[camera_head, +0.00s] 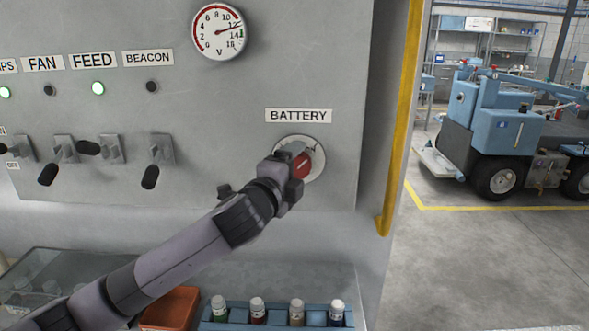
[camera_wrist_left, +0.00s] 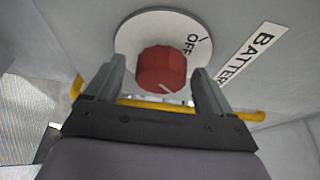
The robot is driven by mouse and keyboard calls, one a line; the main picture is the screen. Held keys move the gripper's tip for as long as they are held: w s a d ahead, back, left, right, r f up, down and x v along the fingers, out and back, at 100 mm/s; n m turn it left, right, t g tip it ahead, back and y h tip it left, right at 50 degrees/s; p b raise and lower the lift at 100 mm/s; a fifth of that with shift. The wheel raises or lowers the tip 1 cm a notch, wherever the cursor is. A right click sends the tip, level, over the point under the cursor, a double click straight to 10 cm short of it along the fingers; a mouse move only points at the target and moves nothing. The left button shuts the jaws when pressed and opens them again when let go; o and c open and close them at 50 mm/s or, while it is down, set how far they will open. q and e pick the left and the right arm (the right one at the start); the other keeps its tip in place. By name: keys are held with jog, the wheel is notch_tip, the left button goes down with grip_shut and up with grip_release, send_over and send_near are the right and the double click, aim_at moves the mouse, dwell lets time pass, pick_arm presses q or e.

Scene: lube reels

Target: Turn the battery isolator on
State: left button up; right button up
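The battery isolator is a red knob (camera_head: 303,164) on a round pale plate (camera_head: 317,158), under the BATTERY label (camera_head: 298,115) on the grey panel. In the left wrist view the red knob (camera_wrist_left: 162,68) has a white line on its lower face, and OFF is printed on the plate beside it. My left gripper (camera_head: 291,174) is at the knob and partly covers it. In the left wrist view its fingers stand apart on either side of the knob, with a gap on each side. My right gripper is not in view.
Switch levers (camera_head: 150,177) and lamps line the panel at left; the FEED lamp (camera_head: 98,88) glows green. A voltmeter (camera_head: 219,31) is above. Below are a blue rack of bottles (camera_head: 277,315) and an orange bin (camera_head: 170,308). A yellow rail (camera_head: 400,120) edges the panel at right.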

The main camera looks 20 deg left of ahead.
pick_arm(q)
jog(key=s+b, duration=0.1)
jog(key=s, duration=0.6)
jog(key=shift+a, duration=0.45)
jog(key=s+f+n+g, duration=0.4)
jog(key=s+f+n, duration=0.15)
jog(key=f, duration=0.55)
jog(key=s+a+f+n+g+y, duration=0.15)
jog(key=s+f+n+g, duration=0.4)
jog(key=s+f, duration=0.65)
jog(key=s+a+f+n+g, duration=0.2)
jog(key=s+f+n+g, duration=0.5)
jog(key=s, duration=0.8)
jog(key=w+d+f+m+t+h, duration=0.1)
jog(key=w+d+f+t+h, duration=0.1)
jog(key=w+f+t, duration=0.4)
jog(key=shift+w+d+f+t, duration=0.15)
jog(key=shift+d+f+t, duration=0.35)
jog(key=shift+f+t, duration=1.4)
jog(key=shift+f+g, duration=0.35)
jog(key=shift+f, duration=0.05)
